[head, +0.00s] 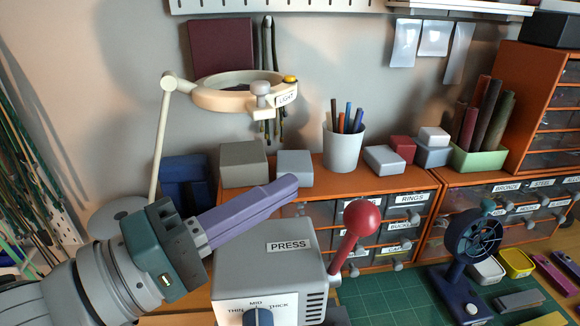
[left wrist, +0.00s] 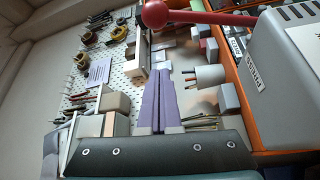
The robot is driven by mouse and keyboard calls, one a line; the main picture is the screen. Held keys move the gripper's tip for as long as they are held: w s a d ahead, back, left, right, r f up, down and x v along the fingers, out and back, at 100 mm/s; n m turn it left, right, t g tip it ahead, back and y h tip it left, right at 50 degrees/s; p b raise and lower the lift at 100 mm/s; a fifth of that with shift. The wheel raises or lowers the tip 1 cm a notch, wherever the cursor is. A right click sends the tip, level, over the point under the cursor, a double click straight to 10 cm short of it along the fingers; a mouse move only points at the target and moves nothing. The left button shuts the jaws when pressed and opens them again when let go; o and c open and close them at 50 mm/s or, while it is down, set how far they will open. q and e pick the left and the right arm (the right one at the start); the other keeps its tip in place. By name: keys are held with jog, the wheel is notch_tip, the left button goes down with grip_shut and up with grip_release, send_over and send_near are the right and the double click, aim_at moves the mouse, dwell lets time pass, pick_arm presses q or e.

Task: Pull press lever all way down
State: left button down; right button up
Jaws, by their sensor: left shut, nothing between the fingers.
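The grey press (head: 272,262), labelled PRESS, stands at the front centre in the head view. Its lever is a red rod with a round red knob (head: 361,217) on the press's right side, standing up and leaning slightly right. In the left wrist view the red knob (left wrist: 154,13) is at the top and the press body (left wrist: 281,75) at the right. My left gripper (head: 290,189) has its purple fingers shut with nothing between them. It is above and behind the press top, left of the knob and apart from it. My right gripper is not in view.
A ring lamp (head: 232,92) labelled LIGHT hangs behind the fingers. Small grey boxes (head: 243,163) and a pen cup (head: 343,148) stand on the orange drawer unit.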

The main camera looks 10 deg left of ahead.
aim_at(345, 251)
pick_arm(q)
jog(key=d+p, duration=0.1)
jog(key=d, duration=0.4)
jog(key=shift+w+d+f, duration=0.15)
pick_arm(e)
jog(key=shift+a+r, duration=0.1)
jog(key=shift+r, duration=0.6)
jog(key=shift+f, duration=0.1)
